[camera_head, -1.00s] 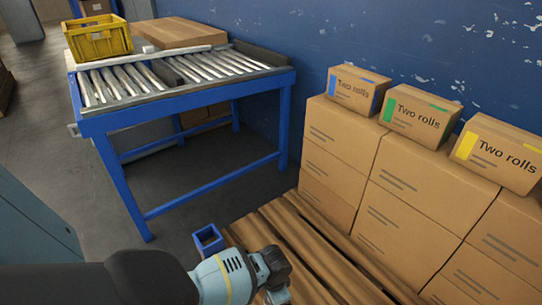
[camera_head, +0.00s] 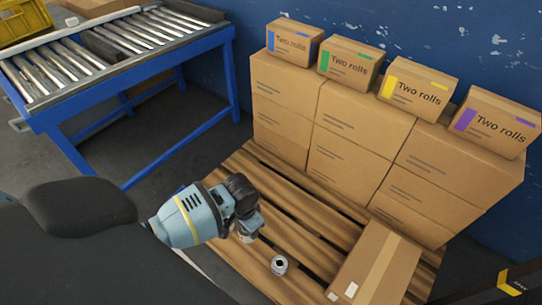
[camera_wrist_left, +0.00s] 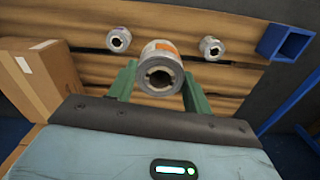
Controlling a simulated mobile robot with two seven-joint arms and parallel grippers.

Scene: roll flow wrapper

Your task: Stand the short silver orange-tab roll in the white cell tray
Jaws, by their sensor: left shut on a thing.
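In the left wrist view a silver roll with an orange tab (camera_wrist_left: 161,68) sits between the two green fingers of my left gripper (camera_wrist_left: 157,88), its hollow end towards the camera. My left gripper (camera_head: 248,232) is shut on it above the wooden pallet; the held roll is mostly hidden in the head view. Two other silver rolls stand on the pallet in the wrist view, one at the left (camera_wrist_left: 118,39) and one at the right (camera_wrist_left: 211,47). One small roll (camera_head: 279,265) shows on the pallet in the head view. No white cell tray is seen. My right gripper is not in view.
A closed carton (camera_head: 375,265) lies on the pallet (camera_head: 300,225) at the right. Stacked cartons (camera_head: 350,140) topped with "Two rolls" boxes (camera_head: 420,88) stand behind. A blue roller table (camera_head: 100,70) with a yellow crate (camera_head: 22,22) is at the upper left.

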